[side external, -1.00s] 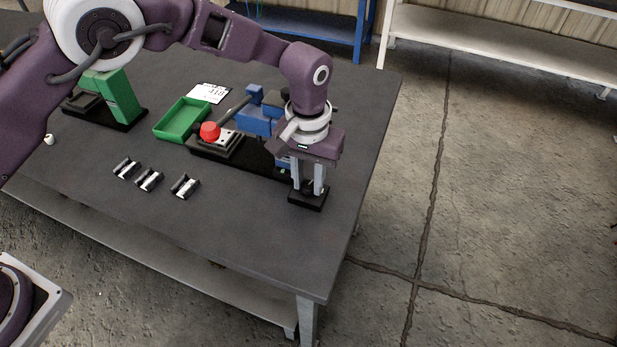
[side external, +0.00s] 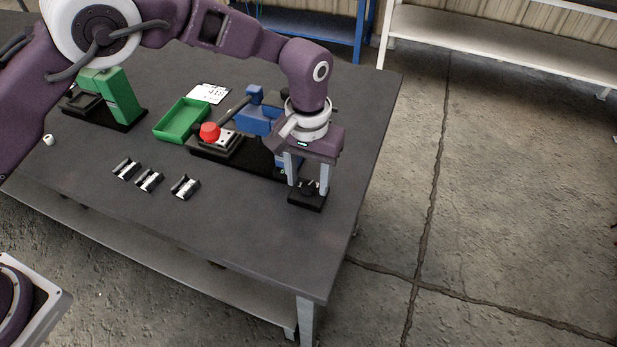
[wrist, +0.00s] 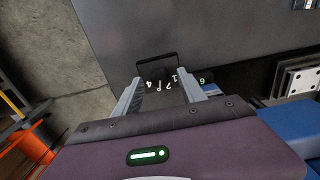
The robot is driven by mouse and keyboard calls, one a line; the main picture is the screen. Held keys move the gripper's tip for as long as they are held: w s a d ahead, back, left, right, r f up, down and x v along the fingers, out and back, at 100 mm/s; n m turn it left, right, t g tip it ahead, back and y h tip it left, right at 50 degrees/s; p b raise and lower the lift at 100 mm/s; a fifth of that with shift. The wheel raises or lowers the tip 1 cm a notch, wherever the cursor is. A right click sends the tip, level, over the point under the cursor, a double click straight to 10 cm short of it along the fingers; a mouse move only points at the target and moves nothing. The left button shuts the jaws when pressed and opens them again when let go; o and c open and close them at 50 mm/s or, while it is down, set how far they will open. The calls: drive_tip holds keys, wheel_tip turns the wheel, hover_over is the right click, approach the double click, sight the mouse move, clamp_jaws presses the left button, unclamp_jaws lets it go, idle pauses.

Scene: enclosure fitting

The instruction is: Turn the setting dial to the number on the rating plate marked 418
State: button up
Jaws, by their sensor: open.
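The setting dial (side external: 308,187) is a dark knob on a small black block (side external: 306,201) near the right edge of the table. In the wrist view the block (wrist: 157,62) carries white numerals, partly hidden by the gripper. My gripper (side external: 307,184) points down over the dial with its fingers apart, one on either side of it. In the wrist view the gripper (wrist: 160,92) is open and straddles the dial area; contact cannot be told. The rating plate (side external: 209,93) is a white sheet with dark print, reading 418, lying at the back of the table.
A green tray (side external: 182,120) and a red button (side external: 210,131) on a dark box stand left of my gripper. A blue fixture (side external: 257,118) stands close behind it. Several small metal-and-black clips (side external: 149,180) lie at front left. The table front right is clear.

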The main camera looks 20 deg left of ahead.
sight(308, 185)
wheel_tip(308, 185, up, 6)
drive_tip(key=shift+r, duration=0.25)
drive_tip(key=shift+s+f+n, duration=0.15)
drive_tip(key=shift+f+n, duration=0.05)
drive_tip(key=shift+n, duration=1)
drive_tip(key=n, duration=0.3)
drive_tip(key=shift+n, duration=0.3)
drive_tip(key=f, duration=0.6)
drive_tip(key=shift+w+f, duration=0.2)
drive_tip(key=shift+f, duration=0.2)
clamp_jaws()
